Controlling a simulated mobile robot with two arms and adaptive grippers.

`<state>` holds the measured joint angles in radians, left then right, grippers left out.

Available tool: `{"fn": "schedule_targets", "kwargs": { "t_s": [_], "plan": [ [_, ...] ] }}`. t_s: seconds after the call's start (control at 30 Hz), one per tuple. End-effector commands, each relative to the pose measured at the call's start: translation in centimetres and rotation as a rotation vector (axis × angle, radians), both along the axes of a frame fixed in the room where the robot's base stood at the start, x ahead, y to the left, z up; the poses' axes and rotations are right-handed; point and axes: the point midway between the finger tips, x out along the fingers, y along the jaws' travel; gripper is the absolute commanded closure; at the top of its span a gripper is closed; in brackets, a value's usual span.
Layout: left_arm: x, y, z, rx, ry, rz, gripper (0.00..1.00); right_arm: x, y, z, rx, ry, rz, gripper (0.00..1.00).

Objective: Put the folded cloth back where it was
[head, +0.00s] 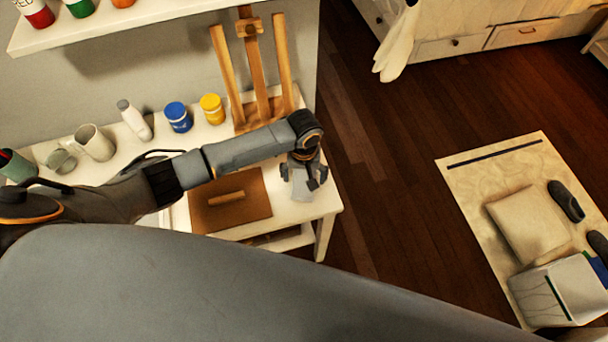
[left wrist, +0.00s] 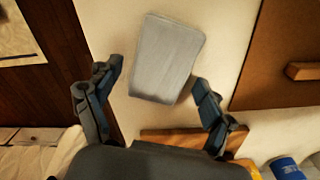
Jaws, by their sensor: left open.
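The folded cloth (head: 301,188) is a small light grey rectangle lying flat at the right end of the white table (head: 326,207). It also shows in the left wrist view (left wrist: 167,58), whole, just ahead of the fingertips. My left gripper (head: 304,177) is over the cloth, pointing down, and hides part of it in the head view. I cannot tell how high the fingertips are above the cloth. My right gripper is not in view.
A brown board (head: 232,203) with a wooden handle lies left of the cloth. A wooden easel (head: 254,75) stands behind, with blue (head: 178,117) and yellow (head: 212,109) jars and a mug (head: 95,143) along the wall. Right of the table is open dark floor (head: 385,180).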

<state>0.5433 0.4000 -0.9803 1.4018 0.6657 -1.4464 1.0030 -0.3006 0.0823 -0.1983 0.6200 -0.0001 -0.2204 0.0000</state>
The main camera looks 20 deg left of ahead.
Motion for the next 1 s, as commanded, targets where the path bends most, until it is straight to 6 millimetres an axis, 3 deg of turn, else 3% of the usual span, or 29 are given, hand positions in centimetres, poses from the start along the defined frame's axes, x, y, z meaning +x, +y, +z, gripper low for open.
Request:
{"fn": "schedule_targets", "kwargs": {
  "t_s": [0.17,0.6,0.8,1.0],
  "plan": [
    [0.1,0.0,1.8,-0.002,-0.003,0.000,0.19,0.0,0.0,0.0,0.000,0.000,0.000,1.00],
    [0.1,0.0,10.5,-0.001,-0.002,-0.001,0.19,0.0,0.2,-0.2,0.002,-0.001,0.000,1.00],
    [0.0,0.0,12.1,-0.001,0.000,0.001,0.19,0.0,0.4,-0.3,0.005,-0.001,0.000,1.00],
    [0.0,0.0,12.3,0.000,0.001,0.001,0.19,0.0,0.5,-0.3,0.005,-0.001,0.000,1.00]
  ]
}}
